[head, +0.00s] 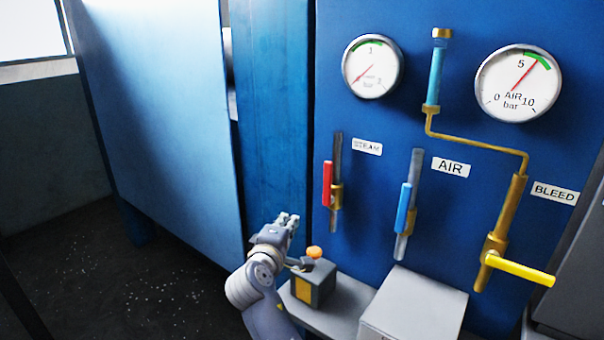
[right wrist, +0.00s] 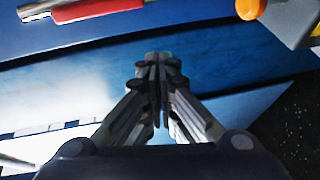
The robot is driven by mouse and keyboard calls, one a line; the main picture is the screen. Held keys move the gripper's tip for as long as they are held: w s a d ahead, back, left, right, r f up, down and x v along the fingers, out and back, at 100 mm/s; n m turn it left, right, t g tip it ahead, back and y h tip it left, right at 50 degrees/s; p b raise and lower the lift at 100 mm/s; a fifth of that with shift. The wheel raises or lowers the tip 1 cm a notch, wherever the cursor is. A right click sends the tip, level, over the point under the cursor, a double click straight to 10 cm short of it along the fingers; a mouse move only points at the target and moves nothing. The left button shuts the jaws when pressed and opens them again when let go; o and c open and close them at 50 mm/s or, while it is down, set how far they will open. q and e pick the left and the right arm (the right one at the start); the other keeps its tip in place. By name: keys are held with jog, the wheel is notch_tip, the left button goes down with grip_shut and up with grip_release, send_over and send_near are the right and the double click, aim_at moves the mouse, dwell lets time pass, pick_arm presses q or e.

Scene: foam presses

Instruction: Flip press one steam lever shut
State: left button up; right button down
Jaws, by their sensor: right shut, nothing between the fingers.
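The steam lever (head: 327,183) has a red handle and stands upright along its vertical pipe on the blue press panel, beside the STEAM label (head: 367,147). Its red handle also shows at the top left of the right wrist view (right wrist: 95,10). My right gripper (head: 288,219) is below and to the left of the lever in the head view, apart from it. Its fingers are together and empty, and they also show in the right wrist view (right wrist: 157,60). My left gripper is not in view.
A blue AIR lever (head: 403,208) and a yellow BLEED lever (head: 520,269) are to the right. Two gauges (head: 372,67) (head: 518,84) are above. A box with an orange button (head: 314,252) stands close to my right gripper. A grey box (head: 415,308) is beside it.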

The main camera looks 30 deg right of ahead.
aim_at(327, 184)
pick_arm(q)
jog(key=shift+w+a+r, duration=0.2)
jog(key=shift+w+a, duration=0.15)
pick_arm(e)
notch_tip(327, 184, up, 8)
jog(key=w+h, duration=0.1)
jog(key=h, duration=0.1)
jog(key=shift+r, duration=0.2)
jog(key=shift+w+d, duration=0.1)
pick_arm(q)
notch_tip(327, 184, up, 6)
jog(key=p, duration=0.6)
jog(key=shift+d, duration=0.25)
pick_arm(e)
jog(key=w+d, duration=0.3)
jog(key=d, duration=0.6)
jog(key=shift+f, duration=0.1)
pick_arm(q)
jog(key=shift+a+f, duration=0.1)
pick_arm(e)
jog(key=shift+s, duration=0.1)
